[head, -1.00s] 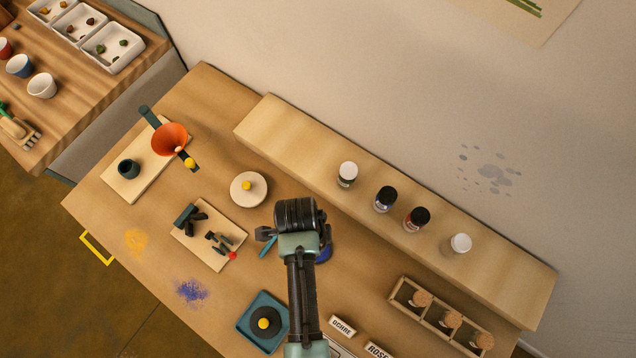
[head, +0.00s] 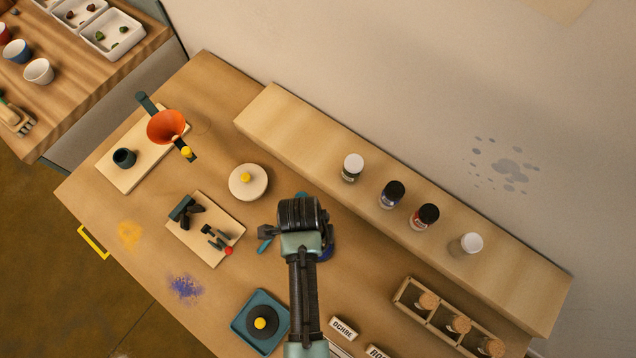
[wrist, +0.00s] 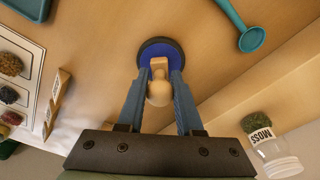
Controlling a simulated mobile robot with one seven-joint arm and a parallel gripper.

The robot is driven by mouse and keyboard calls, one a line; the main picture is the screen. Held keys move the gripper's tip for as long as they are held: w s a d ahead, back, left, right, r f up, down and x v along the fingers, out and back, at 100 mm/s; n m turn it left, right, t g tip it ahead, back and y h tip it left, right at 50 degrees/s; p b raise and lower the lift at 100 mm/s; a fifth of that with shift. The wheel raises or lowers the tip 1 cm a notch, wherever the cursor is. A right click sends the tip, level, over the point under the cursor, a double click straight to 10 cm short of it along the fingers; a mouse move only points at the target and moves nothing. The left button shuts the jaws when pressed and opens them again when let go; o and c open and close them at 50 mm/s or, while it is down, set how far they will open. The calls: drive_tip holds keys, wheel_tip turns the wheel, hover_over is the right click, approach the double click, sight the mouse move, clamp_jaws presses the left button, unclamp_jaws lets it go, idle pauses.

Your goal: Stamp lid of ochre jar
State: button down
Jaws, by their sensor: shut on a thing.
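My gripper (wrist: 160,78) is shut on a small wooden stamp-like piece with a round knob (wrist: 159,92) in the wrist view. Behind the piece lies a round blue pad with a dark rim (wrist: 153,47); I cannot tell whether the two touch. In the head view my arm hides the held piece, and a blue edge of the pad (head: 327,253) shows beside it. Jars stand on the raised shelf: a white-lidded one (head: 352,168), two black-lidded ones (head: 391,195) (head: 425,217) and another white-lidded one (head: 466,246). I cannot tell which is ochre.
An OCHRE name block (head: 343,329) lies near the front. A corked rack (head: 405,291) stands right of my arm. A MOSS jar (wrist: 281,163) shows in the wrist view.

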drive_tip(key=shift+f, duration=0.65)
idle(1.6)
wheel_tip(320, 180, up, 7)
drive_tip(key=p, duration=0.7)
drive_tip(key=shift+r, duration=0.15)
